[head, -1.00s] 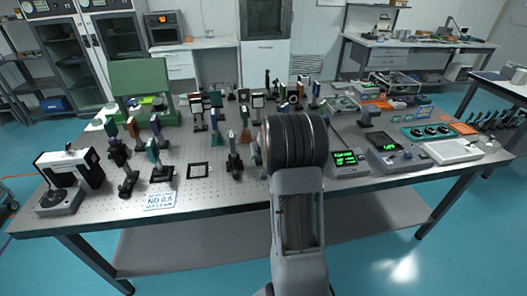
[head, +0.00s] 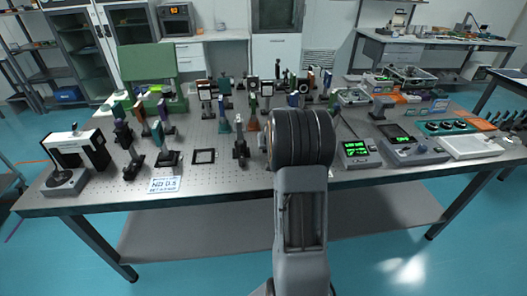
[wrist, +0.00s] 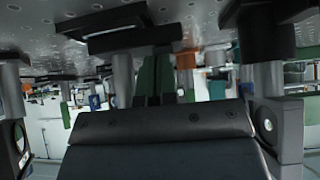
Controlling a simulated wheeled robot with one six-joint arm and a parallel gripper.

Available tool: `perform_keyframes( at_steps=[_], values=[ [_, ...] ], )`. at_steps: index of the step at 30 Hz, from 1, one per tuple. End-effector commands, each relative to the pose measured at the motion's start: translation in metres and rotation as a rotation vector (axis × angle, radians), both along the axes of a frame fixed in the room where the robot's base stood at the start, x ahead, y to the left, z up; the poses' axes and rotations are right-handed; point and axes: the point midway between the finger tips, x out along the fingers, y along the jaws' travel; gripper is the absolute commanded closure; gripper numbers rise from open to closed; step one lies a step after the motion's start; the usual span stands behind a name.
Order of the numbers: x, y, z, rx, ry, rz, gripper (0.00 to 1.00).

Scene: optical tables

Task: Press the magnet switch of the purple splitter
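A purple upright plate (head: 122,134) on a dark post stands at the left of the optical table (head: 110,198), among several similar posts. I cannot tell for sure that it is the purple splitter, and its magnet switch is too small to make out. My arm rises in front of the table, and its dark rounded joint hides my gripper in the head view. In the wrist view a dark block, part of my gripper (wrist: 160,125), fills the lower middle.
Several optic posts crowd the table's middle and back. A black square frame (head: 204,156) and a white ND 0.5 card (head: 164,184) lie near the front edge. A black-and-white device (head: 72,152) stands at left. Meters with green displays (head: 356,149) are right of my arm.

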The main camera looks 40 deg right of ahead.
Motion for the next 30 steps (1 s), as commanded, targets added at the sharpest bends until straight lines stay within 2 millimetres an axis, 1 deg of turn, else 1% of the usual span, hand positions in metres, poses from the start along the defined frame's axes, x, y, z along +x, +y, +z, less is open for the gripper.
perform_keyframes(
  at_steps=[1, 2, 3, 11, 22, 30],
  values=[
    [-0.004, -0.006, -0.011, -0.007, -0.013, -0.013, 1.0],
    [-0.003, -0.005, -0.003, -0.005, -0.01, -0.009, 1.0],
    [-0.003, -0.005, -0.001, -0.004, -0.008, -0.01, 1.0],
    [-0.003, -0.006, 0.001, -0.004, -0.007, -0.011, 1.0],
    [-0.003, -0.004, 0.015, -0.004, -0.007, -0.007, 1.0],
    [-0.003, -0.004, 0.015, -0.004, -0.007, -0.008, 1.0]
  ],
)
